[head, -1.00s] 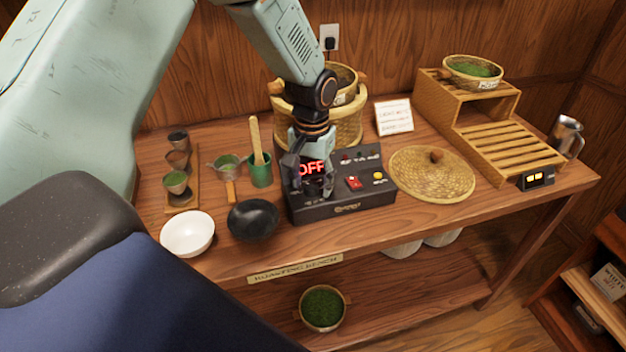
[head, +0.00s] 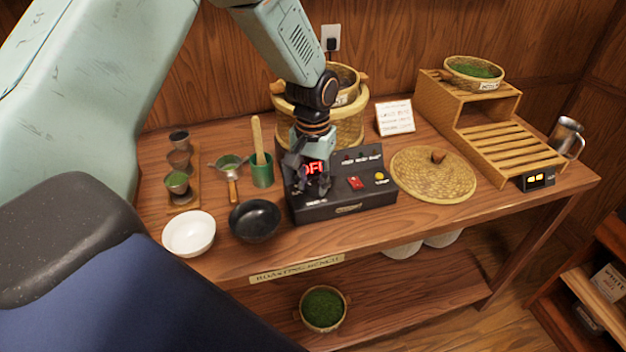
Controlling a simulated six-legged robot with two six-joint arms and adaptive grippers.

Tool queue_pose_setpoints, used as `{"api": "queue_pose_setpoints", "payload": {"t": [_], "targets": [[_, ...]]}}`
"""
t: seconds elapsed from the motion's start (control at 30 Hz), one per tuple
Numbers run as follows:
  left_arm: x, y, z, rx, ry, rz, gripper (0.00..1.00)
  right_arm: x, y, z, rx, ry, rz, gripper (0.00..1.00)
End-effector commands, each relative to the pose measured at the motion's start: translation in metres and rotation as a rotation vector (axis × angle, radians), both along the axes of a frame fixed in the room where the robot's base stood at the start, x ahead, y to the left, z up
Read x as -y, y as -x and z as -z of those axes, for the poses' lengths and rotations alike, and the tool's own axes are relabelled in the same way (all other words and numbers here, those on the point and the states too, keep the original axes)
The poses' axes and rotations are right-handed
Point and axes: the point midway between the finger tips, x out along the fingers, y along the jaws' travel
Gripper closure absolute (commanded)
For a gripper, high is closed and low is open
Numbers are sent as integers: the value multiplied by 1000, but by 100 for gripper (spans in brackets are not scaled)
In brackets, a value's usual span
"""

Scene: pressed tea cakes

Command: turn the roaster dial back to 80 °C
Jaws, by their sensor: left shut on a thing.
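The roaster's black control box (head: 345,208) sits at the middle of the bench, with a red lit display (head: 314,168) partly covered by my gripper. The display's visible letters look like the start of "OFF". My left gripper (head: 307,187) comes down from above onto the left part of the box's panel. It is shut on what seems to be the roaster dial, which its fingers hide, so I cannot read the dial's setting. My right gripper is not in view.
A black bowl (head: 254,221) stands close left of the box, with a green cup (head: 262,172) behind it. A woven lid (head: 432,176) lies close to the right. A bamboo basket (head: 352,128) stands behind. Bare bench lies in front.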

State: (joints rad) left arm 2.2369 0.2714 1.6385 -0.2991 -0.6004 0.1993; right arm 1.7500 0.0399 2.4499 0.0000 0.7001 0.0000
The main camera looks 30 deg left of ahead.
Motion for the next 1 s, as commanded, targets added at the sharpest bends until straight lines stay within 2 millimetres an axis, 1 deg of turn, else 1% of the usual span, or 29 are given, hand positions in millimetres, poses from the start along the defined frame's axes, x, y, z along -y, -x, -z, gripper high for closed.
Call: {"api": "queue_pose_setpoints", "payload": {"t": [0.43,0.63,0.77,1.0], "targets": [[1,2,1,-5,1,-14,99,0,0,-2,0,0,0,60],[1,2,1,-6,1,-42,99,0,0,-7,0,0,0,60],[1,2,0,-7,1,-88,99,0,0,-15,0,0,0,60],[1,3,-2,-9,1,-258,99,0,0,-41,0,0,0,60]]}}
